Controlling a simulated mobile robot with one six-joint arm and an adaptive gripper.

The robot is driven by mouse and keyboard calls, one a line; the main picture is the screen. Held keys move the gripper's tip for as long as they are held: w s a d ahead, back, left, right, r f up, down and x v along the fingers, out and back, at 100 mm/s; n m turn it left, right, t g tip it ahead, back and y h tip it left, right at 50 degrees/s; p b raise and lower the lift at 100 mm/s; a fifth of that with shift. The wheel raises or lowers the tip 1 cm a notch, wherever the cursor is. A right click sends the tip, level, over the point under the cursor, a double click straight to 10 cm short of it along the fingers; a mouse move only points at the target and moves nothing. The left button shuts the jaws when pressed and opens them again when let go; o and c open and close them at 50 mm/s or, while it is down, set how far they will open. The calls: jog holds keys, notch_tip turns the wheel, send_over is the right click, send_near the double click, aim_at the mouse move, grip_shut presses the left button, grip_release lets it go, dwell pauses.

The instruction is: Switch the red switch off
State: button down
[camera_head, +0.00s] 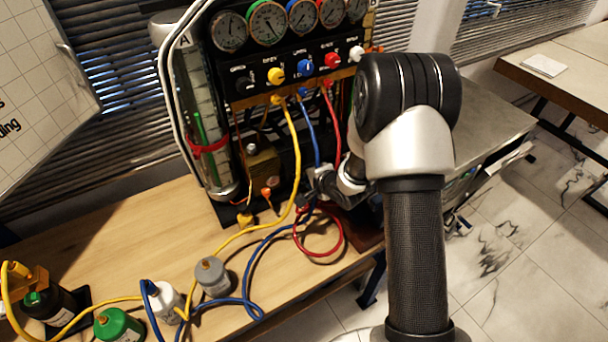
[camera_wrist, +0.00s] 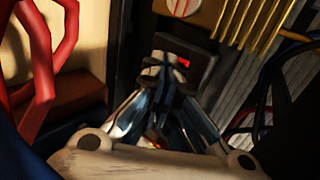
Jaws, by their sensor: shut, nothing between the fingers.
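In the wrist view a small red part (camera_wrist: 183,63), which looks like the red switch, shows on a dark block (camera_wrist: 200,58) just beyond my fingertips. Most of it is hidden behind my gripper (camera_wrist: 160,68), so I cannot tell its position or whether I touch it. My gripper is shut and empty, pointing at the dark block. In the head view my gripper (camera_head: 314,180) is at the lower right of the gauge rig's panel (camera_head: 310,78), and I cannot make out the switch there.
Red hose (camera_wrist: 40,75) runs close on the left in the wrist view, and brass fins (camera_wrist: 255,20) stand above right. In the head view yellow hose (camera_head: 292,140) and blue hose (camera_head: 311,135) hang beside my gripper. Bottles (camera_head: 118,327) stand front left on the wooden table (camera_head: 150,220).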

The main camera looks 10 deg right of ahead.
jog(key=shift+w+r, duration=0.35)
jog(key=shift+r, duration=0.4)
jog(key=s+f+v, duration=0.1)
jog(key=v, duration=0.6)
jog(key=shift+s+d, duration=0.15)
jog(key=shift+s, duration=0.05)
jog(key=shift+s, duration=0.1)
